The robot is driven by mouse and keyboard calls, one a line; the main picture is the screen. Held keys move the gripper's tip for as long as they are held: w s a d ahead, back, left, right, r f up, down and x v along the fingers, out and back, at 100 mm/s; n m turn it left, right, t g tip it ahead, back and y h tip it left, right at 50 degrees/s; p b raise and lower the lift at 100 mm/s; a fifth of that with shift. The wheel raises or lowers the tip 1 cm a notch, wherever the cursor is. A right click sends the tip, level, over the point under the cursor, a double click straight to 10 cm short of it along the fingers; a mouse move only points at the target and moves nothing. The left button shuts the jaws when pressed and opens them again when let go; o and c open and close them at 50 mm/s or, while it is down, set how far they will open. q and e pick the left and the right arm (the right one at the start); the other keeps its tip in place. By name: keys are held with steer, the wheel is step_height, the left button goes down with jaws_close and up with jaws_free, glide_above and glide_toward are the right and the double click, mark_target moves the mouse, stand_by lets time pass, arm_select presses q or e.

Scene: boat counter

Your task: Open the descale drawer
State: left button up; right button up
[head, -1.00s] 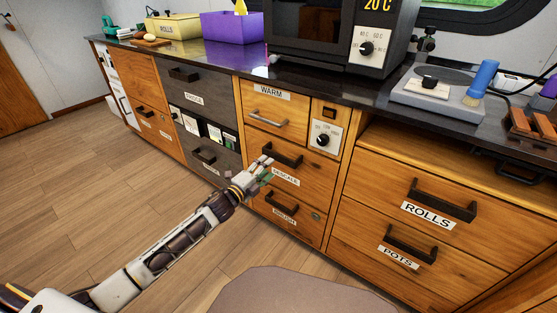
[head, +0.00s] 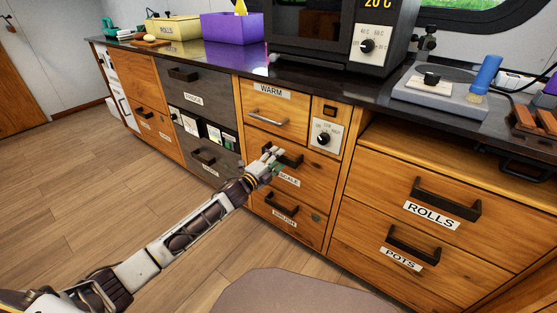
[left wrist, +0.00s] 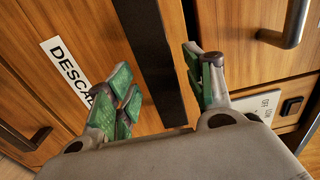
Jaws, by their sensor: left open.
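The descale drawer (head: 316,178) is a closed wooden front below the warm drawer, with a white label partly hidden in the head view. Its label (left wrist: 68,72) reads "DESCA" in the left wrist view. Its dark bar handle (head: 294,161) is partly covered by my left gripper (head: 268,162). In the left wrist view my left gripper (left wrist: 165,95) is open, with green pads on both sides of the dark handle (left wrist: 150,50). I cannot tell whether the pads touch the handle. My right gripper is not in view.
The warm drawer (head: 268,117) and a dial panel (head: 324,138) are above. Another handled drawer (head: 284,212) is below. Rolls (head: 445,203) and pots (head: 410,246) drawers stand to the right. A grey seat-like shape (head: 275,295) is in front. The floor at left is clear.

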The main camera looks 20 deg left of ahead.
arm_select(q)
steer(key=shift+w+d, duration=0.25)
steer(key=shift+w, duration=0.45)
jaws_close()
stand_by(0.3)
